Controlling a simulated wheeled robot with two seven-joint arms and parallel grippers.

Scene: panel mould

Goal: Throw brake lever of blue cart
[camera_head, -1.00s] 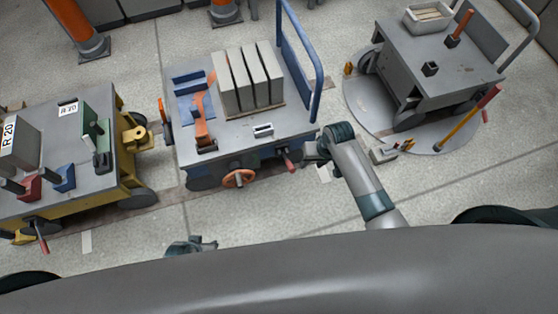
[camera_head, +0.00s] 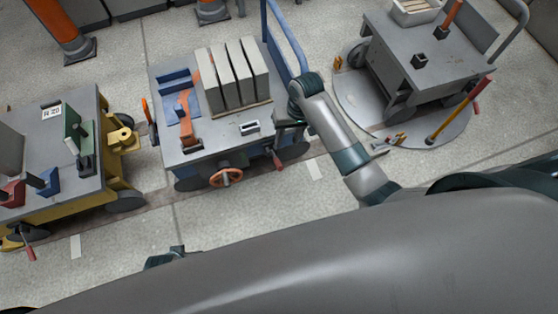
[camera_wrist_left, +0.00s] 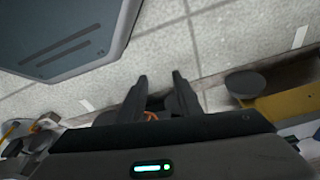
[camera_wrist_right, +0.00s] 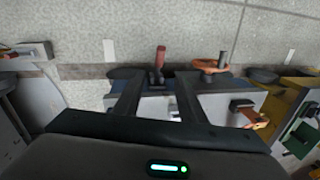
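The blue cart (camera_head: 215,145) stands in the middle of the head view. Its brake lever (camera_head: 277,161), with a red grip, sticks out at the front right, right of the orange handwheel (camera_head: 226,177). In the right wrist view the lever (camera_wrist_right: 160,58) stands ahead of the fingers, its grip lying between their lines, with the handwheel (camera_wrist_right: 210,66) to its right. My right gripper (camera_wrist_right: 156,76) is open and empty, over the cart's front right corner; the wrist hides part of it in the head view. My left gripper (camera_wrist_left: 159,77) is open and empty, low in front of the carts.
Grey panels (camera_head: 232,75) and an orange clamp (camera_head: 186,112) stand on the blue cart. A blue push handle (camera_head: 285,40) rises at its right end. A yellow cart (camera_head: 75,160) stands left, a grey cart (camera_head: 425,60) right on a round plate (camera_head: 360,108). Floor in front is clear.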

